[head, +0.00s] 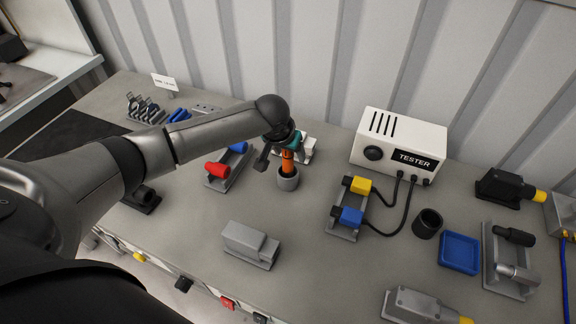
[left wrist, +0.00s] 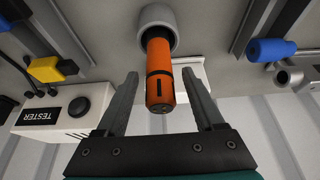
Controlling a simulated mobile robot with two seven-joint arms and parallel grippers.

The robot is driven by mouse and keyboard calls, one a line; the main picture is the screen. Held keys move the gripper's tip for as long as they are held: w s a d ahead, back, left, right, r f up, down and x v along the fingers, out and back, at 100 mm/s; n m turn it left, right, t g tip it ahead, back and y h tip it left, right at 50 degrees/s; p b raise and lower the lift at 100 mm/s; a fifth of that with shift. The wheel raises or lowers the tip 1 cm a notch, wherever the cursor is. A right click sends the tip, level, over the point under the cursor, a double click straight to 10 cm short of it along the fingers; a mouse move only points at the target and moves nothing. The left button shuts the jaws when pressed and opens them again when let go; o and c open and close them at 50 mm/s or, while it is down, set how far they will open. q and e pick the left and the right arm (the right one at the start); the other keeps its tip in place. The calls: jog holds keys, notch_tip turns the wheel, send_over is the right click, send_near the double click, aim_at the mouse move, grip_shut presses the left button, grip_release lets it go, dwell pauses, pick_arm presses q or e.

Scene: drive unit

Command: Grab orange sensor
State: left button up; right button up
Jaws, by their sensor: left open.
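The orange sensor (head: 287,162) stands upright in a grey round holder (head: 288,181) on the bench, below my left gripper in the head view. In the left wrist view the orange sensor (left wrist: 160,78) is a cylinder with dark markings, its far end in the grey holder (left wrist: 157,22). My left gripper (left wrist: 158,88) is open, with one finger on each side of the sensor and visible gaps between. In the head view the gripper (head: 279,158) partly hides the sensor's top. My right gripper is not in view.
A white tester box (head: 398,145) stands behind to the right, cabled to a stand with yellow and blue connectors (head: 349,216). A rack with a red cylinder (head: 217,170) is close left. A grey block (head: 250,244) lies in front. A blue tray (head: 459,253) is at right.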

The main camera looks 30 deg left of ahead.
pick_arm(q)
jog(key=shift+x, duration=0.8)
grip_shut()
jog(key=shift+r, duration=0.1)
